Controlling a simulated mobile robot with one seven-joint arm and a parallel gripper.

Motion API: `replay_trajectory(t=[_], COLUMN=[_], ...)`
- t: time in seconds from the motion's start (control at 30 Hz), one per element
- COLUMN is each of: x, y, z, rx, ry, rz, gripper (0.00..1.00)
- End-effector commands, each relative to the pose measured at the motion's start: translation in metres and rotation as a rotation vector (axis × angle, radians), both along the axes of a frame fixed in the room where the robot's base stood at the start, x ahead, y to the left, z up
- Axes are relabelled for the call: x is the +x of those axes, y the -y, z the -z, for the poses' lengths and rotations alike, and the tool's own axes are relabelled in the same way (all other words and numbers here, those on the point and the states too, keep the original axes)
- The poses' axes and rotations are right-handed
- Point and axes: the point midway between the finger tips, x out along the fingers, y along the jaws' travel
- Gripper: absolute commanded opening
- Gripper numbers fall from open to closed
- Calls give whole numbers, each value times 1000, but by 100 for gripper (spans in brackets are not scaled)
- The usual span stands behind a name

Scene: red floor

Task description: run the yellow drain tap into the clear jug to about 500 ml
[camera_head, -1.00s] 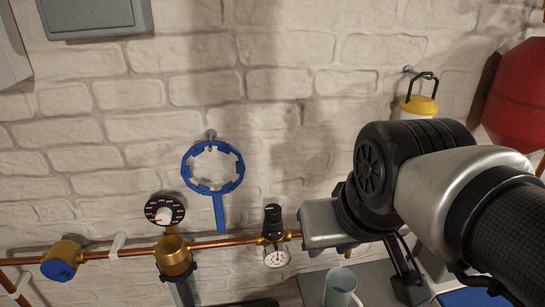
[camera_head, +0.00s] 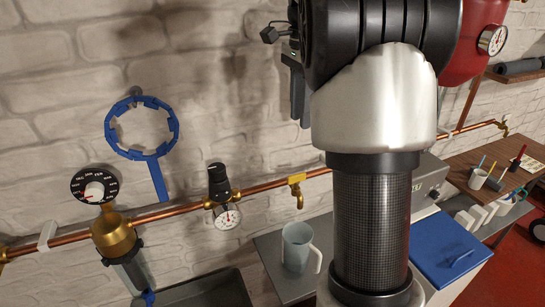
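The yellow drain tap (camera_head: 296,187) hangs from the copper pipe, its spout pointing down. The jug (camera_head: 298,246) looks grey and translucent, with its handle to the right. It stands upright on a grey worktop (camera_head: 262,255), below the tap. I see no water running, and cannot make out a level or scale on the jug. My gripper (camera_head: 297,90) is mostly hidden behind my arm. Only a dark finger-like part shows, up against the wall above the tap and apart from tap and jug. Whether it is open or shut does not show.
A black-topped gauge valve (camera_head: 222,195) and a brass filter (camera_head: 112,235) sit on the pipe, left of the tap. A blue ring wrench (camera_head: 158,178) hangs on the wall. A blue lid (camera_head: 450,248) and a wooden shelf (camera_head: 475,160) are at right. My arm blocks the middle right.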

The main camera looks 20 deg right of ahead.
Motion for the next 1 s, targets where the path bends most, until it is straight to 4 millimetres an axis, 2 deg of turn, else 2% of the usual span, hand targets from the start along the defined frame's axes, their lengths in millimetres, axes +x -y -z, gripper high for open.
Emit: replay_trajectory(t=[0.17,0.7,0.9,1.0], x=[0,0,0,0], y=[0,0,0,0], z=[20,134,162,169], rx=[1,1,1,1], ry=[-5,-3,-2,-1], rz=[6,4,3,3], gripper=[28,28,28,28])
